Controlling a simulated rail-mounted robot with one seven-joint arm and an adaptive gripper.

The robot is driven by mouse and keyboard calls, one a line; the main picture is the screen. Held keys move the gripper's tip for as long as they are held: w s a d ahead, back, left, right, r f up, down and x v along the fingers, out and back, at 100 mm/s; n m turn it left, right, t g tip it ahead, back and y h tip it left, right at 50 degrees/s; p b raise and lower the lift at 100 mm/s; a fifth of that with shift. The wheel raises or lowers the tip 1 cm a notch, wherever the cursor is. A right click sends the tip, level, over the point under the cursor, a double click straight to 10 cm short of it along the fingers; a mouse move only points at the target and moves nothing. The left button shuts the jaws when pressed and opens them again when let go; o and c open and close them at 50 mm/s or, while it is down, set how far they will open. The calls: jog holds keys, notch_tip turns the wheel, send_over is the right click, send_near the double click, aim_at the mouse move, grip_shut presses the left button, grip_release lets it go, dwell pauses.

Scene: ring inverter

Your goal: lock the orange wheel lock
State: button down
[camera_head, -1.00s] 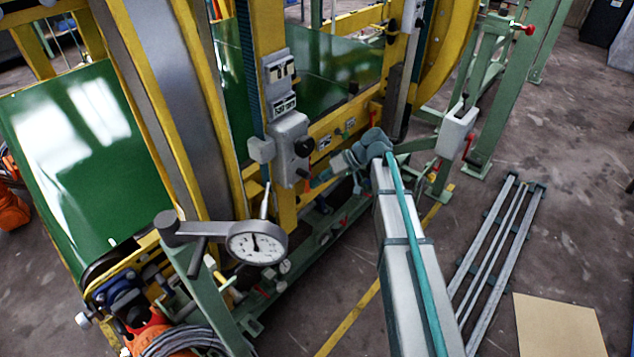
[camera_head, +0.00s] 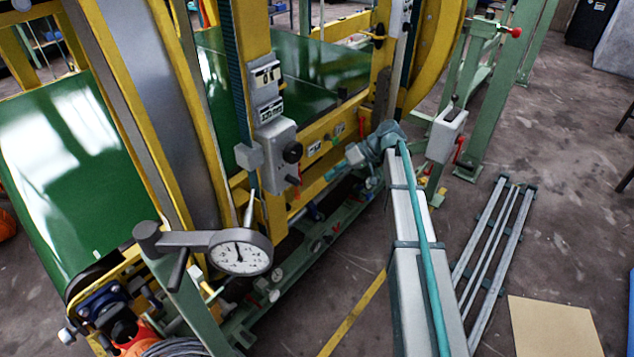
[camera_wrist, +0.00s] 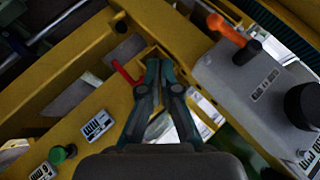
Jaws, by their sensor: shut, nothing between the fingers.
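An orange lever (camera_wrist: 228,30), which I take for the orange wheel lock, projects from the grey control box (camera_wrist: 255,85) at the upper right of the wrist view. In the head view a small orange-red lever (camera_head: 294,182) shows low on the box, below its black knob. My gripper (camera_wrist: 160,66) is shut and empty, with its fingertips over the yellow frame. They are left of and below the orange lever, apart from it. In the head view my gripper (camera_head: 352,156) is right of the control box, pointing left.
A red lever (camera_wrist: 126,74) lies close left of my fingertips on the yellow frame (camera_wrist: 65,70). A green button (camera_wrist: 60,154) is at lower left. The black knob (camera_wrist: 302,105) juts from the box. A dial gauge (camera_head: 240,254) stands in front.

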jog(key=shift+w+d+r, duration=0.1)
jog(key=shift+w+d, duration=0.15)
jog(key=shift+d, duration=0.65)
jog(key=shift+w+d, duration=0.2)
jog(key=shift+d, duration=0.65)
jog(key=s+d+f+m+g+h, duration=0.1)
jog(key=s+d+f+m+h, duration=0.2)
jog(key=s+f, duration=1)
jog(key=s+d+f+m+h, duration=0.1)
jog(key=s+f+m+h, duration=0.55)
jog(key=f, duration=0.95)
jog(key=s+f+g, duration=0.1)
jog(key=s+f, duration=0.3)
jog(key=s, duration=0.8)
jog(key=s+f+n+g, duration=0.1)
jog(key=s+f, duration=0.3)
jog(key=s, duration=0.8)
jog(key=s+f+n+g, duration=0.1)
jog(key=s+f+g, duration=0.2)
jog(key=s, duration=0.9)
jog(key=shift+s+f+h, duration=0.15)
jog(key=shift+f+h, duration=0.2)
jog(key=shift+f, duration=0.55)
jog(key=shift+d+n, duration=0.1)
jog(key=shift+n, duration=0.15)
